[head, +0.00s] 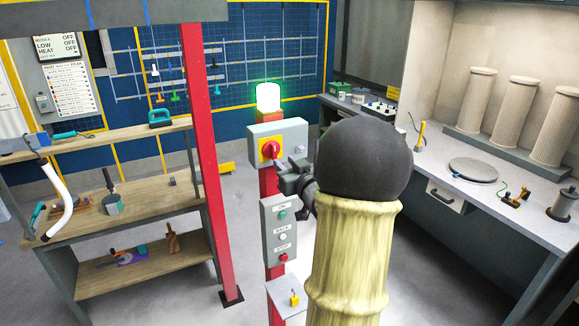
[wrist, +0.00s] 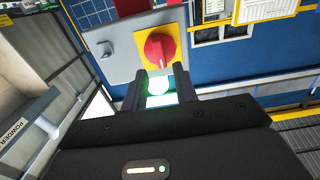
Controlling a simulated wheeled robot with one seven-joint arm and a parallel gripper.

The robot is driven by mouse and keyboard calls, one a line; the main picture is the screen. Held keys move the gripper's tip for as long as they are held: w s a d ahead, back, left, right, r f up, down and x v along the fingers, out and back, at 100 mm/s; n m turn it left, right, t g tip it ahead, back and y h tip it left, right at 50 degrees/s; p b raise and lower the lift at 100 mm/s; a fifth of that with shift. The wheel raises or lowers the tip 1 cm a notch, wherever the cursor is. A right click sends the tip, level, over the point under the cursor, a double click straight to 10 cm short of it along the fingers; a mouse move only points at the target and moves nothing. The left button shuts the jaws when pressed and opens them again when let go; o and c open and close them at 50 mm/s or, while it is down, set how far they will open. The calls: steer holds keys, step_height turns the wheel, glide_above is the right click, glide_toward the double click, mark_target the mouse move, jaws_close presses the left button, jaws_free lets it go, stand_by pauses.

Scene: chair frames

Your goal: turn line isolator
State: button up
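The line isolator is a red rotary knob (head: 270,149) on a yellow plate, on the front of a grey box (head: 293,133) fixed to a red post. The knob also shows in the wrist view (wrist: 159,48), just beyond my fingertips, its raised grip running roughly up and down the picture. My gripper (head: 282,174) is in front of the box, just below and right of the knob in the head view. In the wrist view my gripper (wrist: 159,83) has its two dark fingers apart, with no part of the knob clearly between them. Contact cannot be told.
A lit green-white lamp (head: 268,97) tops the post. A grey push-button box (head: 280,231) hangs below the isolator. A red upright (head: 200,160) and wooden shelves (head: 120,215) stand left. A grey workbench (head: 480,205) is at right. Floor shows between them.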

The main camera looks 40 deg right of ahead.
mark_target(275, 153)
steer(key=x, duration=0.6)
steer(key=shift+w+d, duration=0.2)
steer(key=shift+w, duration=0.1)
steer(key=c, duration=0.6)
steer(key=n, duration=1.3)
steer(key=shift+a, duration=0.1)
steer(key=n, duration=0.4)
steer(key=o, duration=0.3)
steer(key=shift+n, duration=0.4)
steer(key=o, duration=0.5)
steer(key=shift+o, duration=0.2)
